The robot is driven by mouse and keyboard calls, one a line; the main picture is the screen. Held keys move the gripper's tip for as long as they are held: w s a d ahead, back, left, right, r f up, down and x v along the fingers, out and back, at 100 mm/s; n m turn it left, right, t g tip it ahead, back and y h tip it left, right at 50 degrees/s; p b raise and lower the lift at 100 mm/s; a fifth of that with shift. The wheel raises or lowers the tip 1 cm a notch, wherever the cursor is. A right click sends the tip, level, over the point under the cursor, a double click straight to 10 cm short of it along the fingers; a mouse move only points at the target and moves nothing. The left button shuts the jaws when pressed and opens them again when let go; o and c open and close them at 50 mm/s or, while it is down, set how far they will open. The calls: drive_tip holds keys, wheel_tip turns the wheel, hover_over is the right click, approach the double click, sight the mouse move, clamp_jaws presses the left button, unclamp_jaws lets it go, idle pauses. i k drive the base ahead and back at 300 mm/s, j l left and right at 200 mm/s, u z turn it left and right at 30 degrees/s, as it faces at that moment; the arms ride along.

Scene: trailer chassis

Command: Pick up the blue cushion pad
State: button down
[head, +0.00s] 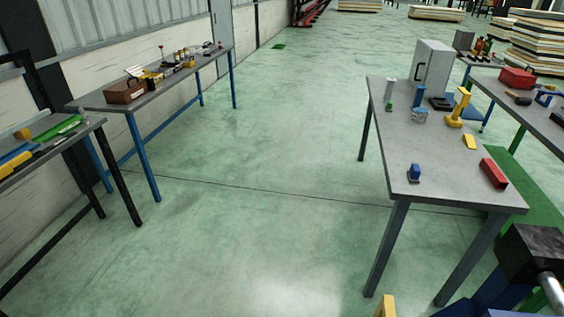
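I cannot make out for certain which thing is the blue cushion pad. A small blue object (414,171) stands on a dark base near the front left of the grey right-hand table (440,189). A flat blue patch (472,115) shows just beyond that table's right edge, partly hidden. A slim blue item (417,97) stands upright near the table's back. My gripper is not recognisable in the head view.
The right-hand table also holds a grey cabinet (433,66), a yellow tool (459,108) and a red block (493,173). Cluttered benches line the left wall (160,88). Dark and blue parts (535,254) fill the lower right corner. The green floor between is clear.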

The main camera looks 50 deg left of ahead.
sight(414, 174)
drive_tip(key=u, duration=0.85)
drive_tip(key=z, duration=3)
drive_tip(key=u, duration=3)
drive_tip(key=i+j+z, duration=0.1)
drive_tip(key=j, duration=0.25)
drive_tip(key=i+j, duration=0.2)
drive_tip(key=j, duration=0.2)
drive_tip(key=i+j+z, duration=0.15)
drive_tip(key=j, duration=0.2)
drive_tip(key=i+j+z, duration=0.25)
drive_tip(key=i+j, duration=0.5)
drive_tip(key=i, duration=0.2)
drive_tip(key=i+j+z, duration=0.25)
drive_tip(key=i+j, duration=0.6)
drive_tip(key=i+l+z, duration=0.15)
drive_tip(key=i, duration=0.25)
drive_tip(key=l, duration=0.1)
